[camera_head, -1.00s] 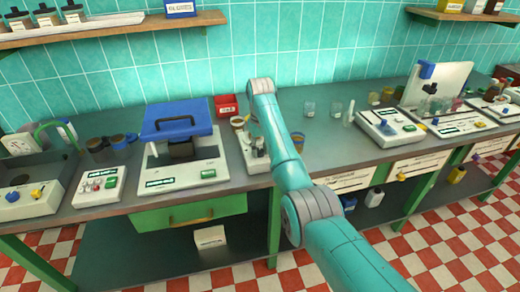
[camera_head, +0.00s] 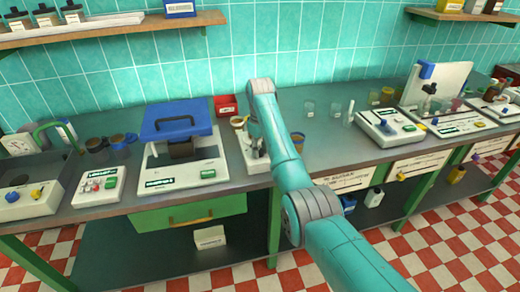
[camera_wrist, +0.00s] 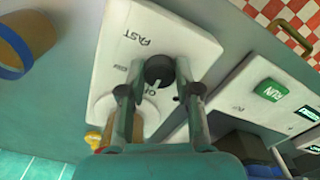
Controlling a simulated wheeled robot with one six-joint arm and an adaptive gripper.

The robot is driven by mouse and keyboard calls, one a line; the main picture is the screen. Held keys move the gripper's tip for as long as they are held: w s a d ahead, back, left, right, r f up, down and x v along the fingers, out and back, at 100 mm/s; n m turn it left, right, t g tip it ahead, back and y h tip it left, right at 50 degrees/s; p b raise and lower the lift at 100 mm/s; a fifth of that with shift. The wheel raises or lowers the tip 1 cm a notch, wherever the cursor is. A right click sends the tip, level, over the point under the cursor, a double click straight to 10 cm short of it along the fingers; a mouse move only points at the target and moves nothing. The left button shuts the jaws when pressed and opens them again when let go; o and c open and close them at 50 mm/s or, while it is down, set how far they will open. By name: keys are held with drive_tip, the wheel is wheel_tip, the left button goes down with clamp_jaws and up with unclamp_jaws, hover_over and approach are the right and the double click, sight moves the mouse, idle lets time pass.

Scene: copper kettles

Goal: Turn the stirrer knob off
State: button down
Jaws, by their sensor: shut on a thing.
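The stirrer is a white unit on the bench. In the head view its body (camera_head: 246,140) shows partly, with my arm covering its right side. In the wrist view its white panel (camera_wrist: 118,62) fills the middle, marked FAST towards the upper left and with smaller marks near the knob. The round black stirrer knob (camera_wrist: 158,68) has a pale pointer line directed towards the bottom of the picture. My gripper (camera_wrist: 160,72) has its two fingers on either side of the knob and is shut on it. A round pale plate with a tan vessel lies partly hidden behind the fingers.
A blue-lidded device (camera_head: 178,122) stands close left of the stirrer, and a red bin (camera_head: 226,105) behind it. A green RUN button (camera_wrist: 270,90) is nearby.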

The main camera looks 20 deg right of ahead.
sight(260, 151)
drive_tip(key=c, duration=0.8)
unclamp_jaws()
drive_tip(key=shift+r, duration=3.75)
